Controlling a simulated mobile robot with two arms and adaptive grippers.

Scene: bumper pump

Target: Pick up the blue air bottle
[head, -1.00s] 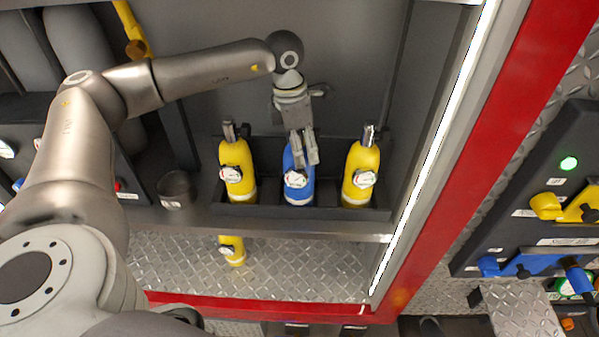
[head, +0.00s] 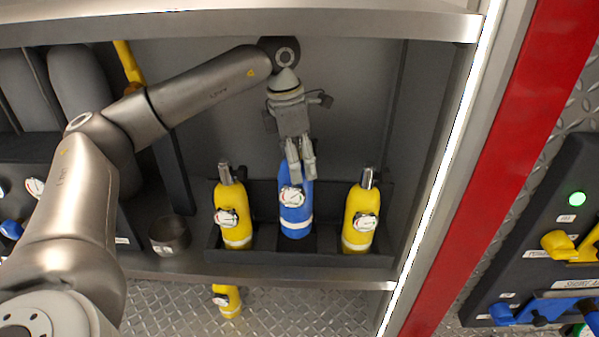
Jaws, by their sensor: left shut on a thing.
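The blue air bottle (head: 296,218) stands upright in the middle of a dark rack on the shelf, with a gauge and a white band on its front. My left gripper (head: 301,172) reaches down onto the bottle's top from above and is shut on it. The fingers hide the bottle's neck. My right gripper is not in view.
A yellow bottle (head: 233,220) stands left of the blue one and another yellow bottle (head: 359,222) stands right, both close. A dark cup (head: 169,236) is at the left. The upper shelf edge (head: 240,22) and a lit post (head: 440,165) bound the bay.

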